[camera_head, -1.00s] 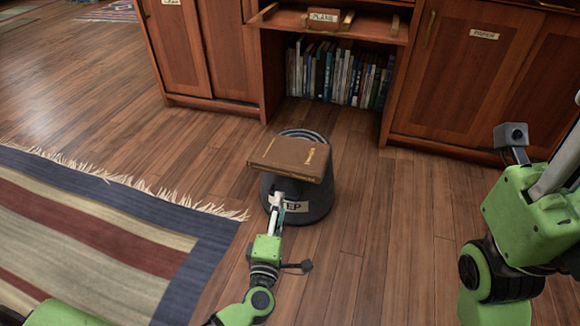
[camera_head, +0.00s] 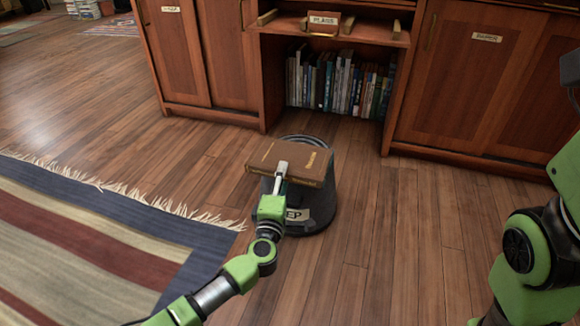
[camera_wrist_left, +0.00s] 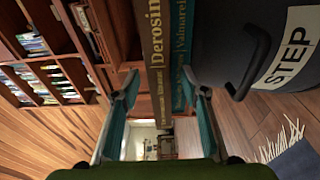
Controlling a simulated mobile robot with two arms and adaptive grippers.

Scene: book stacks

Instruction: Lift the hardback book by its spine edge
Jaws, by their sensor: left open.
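A brown hardback book (camera_head: 290,158) with gold lettering lies flat on a dark round step stool (camera_head: 318,218). In the left wrist view its brown spine (camera_wrist_left: 155,45) reads "Derosin". A teal spine marked "Valmarei" (camera_wrist_left: 183,35) lies right beside it, towards the stool. My left gripper (camera_head: 282,170) is at the book's near edge. In the left wrist view its open fingers (camera_wrist_left: 159,78) stand on either side of the spines. I cannot tell whether they touch. My right gripper is not visible; only right arm links show.
A fringed striped rug (camera_head: 90,235) lies at left. Behind the stool is a wooden cabinet (camera_head: 460,90) with a low shelf of upright books (camera_head: 335,82) and a small labelled box (camera_head: 323,22) above. Wooden floor around the stool is clear.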

